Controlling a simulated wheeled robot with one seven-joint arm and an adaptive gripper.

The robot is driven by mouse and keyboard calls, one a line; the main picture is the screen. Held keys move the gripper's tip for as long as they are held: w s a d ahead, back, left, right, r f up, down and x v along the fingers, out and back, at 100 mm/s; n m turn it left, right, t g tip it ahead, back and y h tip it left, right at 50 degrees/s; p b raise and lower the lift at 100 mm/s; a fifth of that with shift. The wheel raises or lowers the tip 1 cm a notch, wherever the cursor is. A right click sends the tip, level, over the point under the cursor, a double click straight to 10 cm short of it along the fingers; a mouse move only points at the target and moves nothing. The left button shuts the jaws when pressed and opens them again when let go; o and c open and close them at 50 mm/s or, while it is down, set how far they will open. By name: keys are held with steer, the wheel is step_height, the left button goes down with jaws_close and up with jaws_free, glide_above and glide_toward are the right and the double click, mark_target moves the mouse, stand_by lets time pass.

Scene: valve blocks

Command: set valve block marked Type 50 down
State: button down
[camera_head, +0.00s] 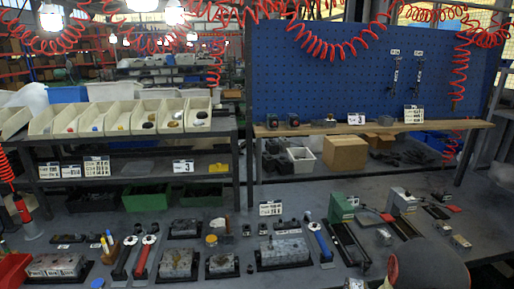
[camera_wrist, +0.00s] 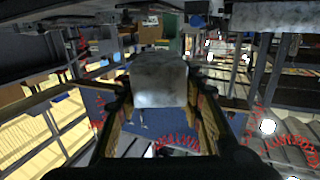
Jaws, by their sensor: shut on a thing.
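In the wrist view a plain grey metal valve block (camera_wrist: 160,79) sits between the fingers of my gripper (camera_wrist: 159,90). My gripper is shut on it, with one finger at each side. The face towards the camera shows no readable marking, so I cannot tell its type here. Its far side is hidden. Open space and the upside-down room lie behind it, and I see no surface touching it. In the head view the gripper cannot be made out; a rounded dark part of my arm shows at the lower right.
The grey workbench (camera_head: 215,219) holds several metal blocks on dark trays, including one block (camera_head: 283,249) near the middle. Red and blue handled tools (camera_head: 143,257) lie between them. A green box (camera_head: 341,207) stands right of centre. A blue pegboard (camera_head: 350,75) rises behind.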

steer(key=w+a+f+n+y, duration=0.1)
steer(key=a+y, duration=0.1)
steer(key=a, duration=0.6)
steer(key=w+a+f+n+y, duration=0.1)
steer(key=a+n+y, duration=0.1)
steer(key=a, duration=0.7)
steer(key=shift+t+y, duration=0.4)
steer(key=shift+y, duration=0.1)
